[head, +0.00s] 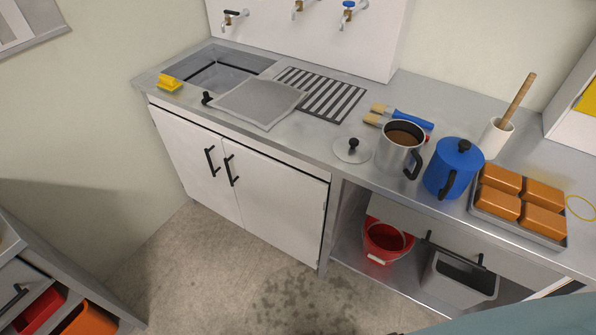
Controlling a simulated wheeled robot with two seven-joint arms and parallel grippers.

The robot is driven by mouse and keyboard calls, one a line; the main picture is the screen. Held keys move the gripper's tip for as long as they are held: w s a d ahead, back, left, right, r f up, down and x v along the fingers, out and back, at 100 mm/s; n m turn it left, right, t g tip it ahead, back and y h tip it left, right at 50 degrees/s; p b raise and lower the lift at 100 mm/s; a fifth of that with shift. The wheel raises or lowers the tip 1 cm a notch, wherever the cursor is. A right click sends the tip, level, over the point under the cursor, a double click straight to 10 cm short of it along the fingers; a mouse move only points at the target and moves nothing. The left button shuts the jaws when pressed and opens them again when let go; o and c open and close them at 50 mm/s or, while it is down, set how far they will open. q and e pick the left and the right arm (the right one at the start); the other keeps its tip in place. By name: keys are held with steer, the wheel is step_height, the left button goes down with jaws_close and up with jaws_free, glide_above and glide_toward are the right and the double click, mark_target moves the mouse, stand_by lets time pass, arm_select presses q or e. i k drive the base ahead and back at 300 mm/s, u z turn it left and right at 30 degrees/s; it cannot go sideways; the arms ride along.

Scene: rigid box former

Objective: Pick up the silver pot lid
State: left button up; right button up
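The silver pot lid (352,151) lies flat on the steel counter, its black knob pointing up. It is just left of a silver pot (400,148) that stands open with brown contents and a black handle. The lid is fully visible with nothing on it. Neither my left nor my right gripper shows in the head view.
A blue pot (450,172) and a tray (482,207) of orange-brown blocks stand right of the silver pot. Brushes (400,116) lie behind it. A grey mat (258,103) and the sink (215,72) are to the left. Counter left of the lid is clear.

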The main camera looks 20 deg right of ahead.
mark_target(349, 149)
steer(key=u, duration=0.15)
steer(key=k, duration=0.4)
steer(key=u, duration=0.4)
steer(key=i, duration=1.55)
steer(key=z, duration=1.1)
